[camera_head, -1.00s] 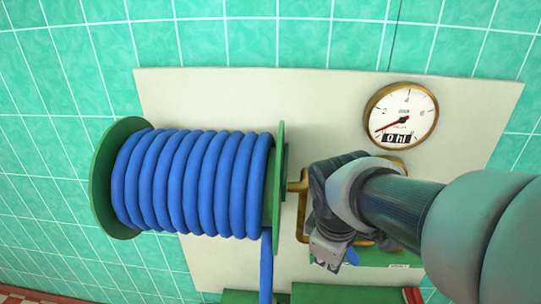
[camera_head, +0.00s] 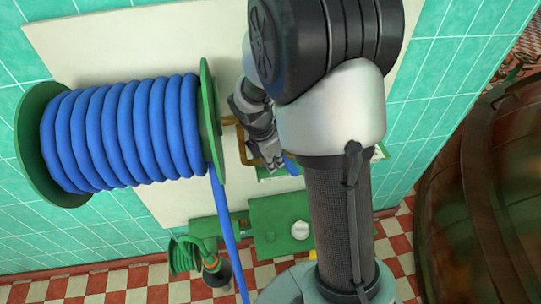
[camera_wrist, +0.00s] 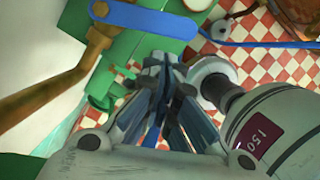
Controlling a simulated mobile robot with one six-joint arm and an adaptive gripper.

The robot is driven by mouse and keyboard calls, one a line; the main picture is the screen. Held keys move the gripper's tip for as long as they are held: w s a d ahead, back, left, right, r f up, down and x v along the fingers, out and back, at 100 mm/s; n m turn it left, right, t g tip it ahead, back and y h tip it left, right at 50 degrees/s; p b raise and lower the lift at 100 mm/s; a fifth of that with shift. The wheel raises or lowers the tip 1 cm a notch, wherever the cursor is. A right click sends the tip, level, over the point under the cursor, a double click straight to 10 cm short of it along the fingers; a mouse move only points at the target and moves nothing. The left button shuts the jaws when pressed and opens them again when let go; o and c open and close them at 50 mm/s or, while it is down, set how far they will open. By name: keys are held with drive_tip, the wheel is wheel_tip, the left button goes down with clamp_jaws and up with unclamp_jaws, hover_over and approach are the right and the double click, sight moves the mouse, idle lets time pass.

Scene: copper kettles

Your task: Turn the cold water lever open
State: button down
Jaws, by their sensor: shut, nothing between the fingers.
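The blue lever (camera_wrist: 150,18) shows at the top of the wrist view, fixed at its left end to a brass valve (camera_wrist: 100,37) on a brass pipe (camera_wrist: 45,100). My gripper (camera_wrist: 166,68) is shut and empty. In the wrist picture its fingertips lie just below the lever; I cannot tell whether they touch it. In the head view my gripper (camera_head: 277,165) is by the brass pipe (camera_head: 246,150), right of the hose reel. Only a small blue piece (camera_head: 291,165), apparently the lever, shows beside it; my arm hides the rest.
A blue hose reel (camera_head: 130,132) with green flanges stands left of my gripper, its hose (camera_head: 226,240) hanging down. A green box (camera_head: 275,240) sits low by the wall. A large copper kettle (camera_head: 480,180) stands at the right. Red and white checkered floor shows below.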

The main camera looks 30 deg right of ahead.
drive_tip(key=b+x, duration=0.1)
drive_tip(key=x, duration=0.3)
drive_tip(key=shift+f, duration=0.2)
drive_tip(key=shift+d, duration=0.15)
drive_tip(key=shift+s+d+n+p, duration=0.2)
drive_tip(key=shift+n+p, duration=0.1)
drive_tip(key=shift+p, duration=0.15)
